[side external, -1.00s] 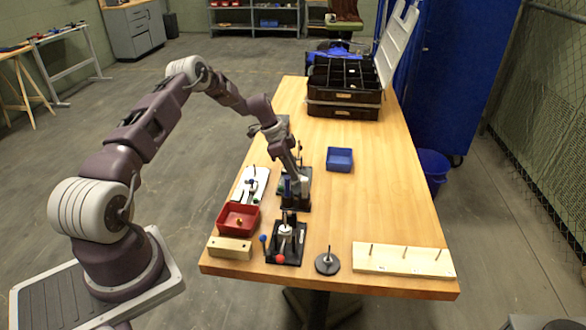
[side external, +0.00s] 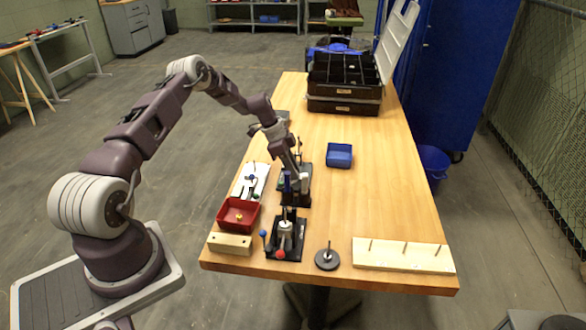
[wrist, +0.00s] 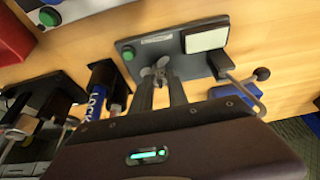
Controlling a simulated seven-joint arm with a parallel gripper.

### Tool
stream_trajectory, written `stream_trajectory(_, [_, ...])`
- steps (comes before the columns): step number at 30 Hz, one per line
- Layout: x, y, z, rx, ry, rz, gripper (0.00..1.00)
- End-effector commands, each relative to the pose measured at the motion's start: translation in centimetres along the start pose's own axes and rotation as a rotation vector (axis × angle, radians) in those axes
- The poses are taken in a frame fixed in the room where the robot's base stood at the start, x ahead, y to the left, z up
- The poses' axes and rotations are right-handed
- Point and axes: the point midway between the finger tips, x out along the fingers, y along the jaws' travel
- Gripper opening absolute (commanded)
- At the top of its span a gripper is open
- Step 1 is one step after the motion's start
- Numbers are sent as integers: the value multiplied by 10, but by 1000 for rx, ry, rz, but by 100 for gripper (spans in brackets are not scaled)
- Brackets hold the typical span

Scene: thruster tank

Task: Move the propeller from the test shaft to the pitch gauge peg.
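In the wrist view a small grey bladed part, which looks like the propeller (wrist: 160,72), stands at a dark plate (wrist: 135,62) with a green button and a pale screen. The fingertips of my gripper (wrist: 160,84) are apart, one on each side of it; whether they press on it I cannot tell. In the side view my gripper (side external: 295,180) points down over the dark fixtures and hides the propeller. A round dark base with an upright peg (side external: 327,259) stands near the front edge; I cannot tell which fixture is the pitch gauge.
A black fixture with blue and red knobs (side external: 285,240) stands close in front. A red tray (side external: 238,215), a wooden block (side external: 230,244) and a white board (side external: 250,181) lie left. A pegged board (side external: 403,256) lies front right, a blue bin (side external: 340,155) behind. The table's right middle is clear.

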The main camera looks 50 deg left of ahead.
Motion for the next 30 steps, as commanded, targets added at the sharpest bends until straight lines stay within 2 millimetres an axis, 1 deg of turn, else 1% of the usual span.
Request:
stream_trajectory(1, [0, 0, 0, 0, 0, 0, 31])
stream_trajectory(3, [0, 0, 0, 0, 0, 0, 43])
stream_trajectory(12, [-3, 0, 0, 0, 0, -1, 43])
stream_trajectory(14, [-10, -1, 0, 0, 1, -3, 43])
stream_trajectory(18, [-41, -1, 0, -1, 0, -4, 43])
stream_trajectory(21, [-58, -1, 0, -1, 0, -2, 43])
stream_trajectory(26, [-73, 0, -1, 0, 1, 0, 43])
stream_trajectory(30, [-86, 0, -6, 1, 1, -2, 43])
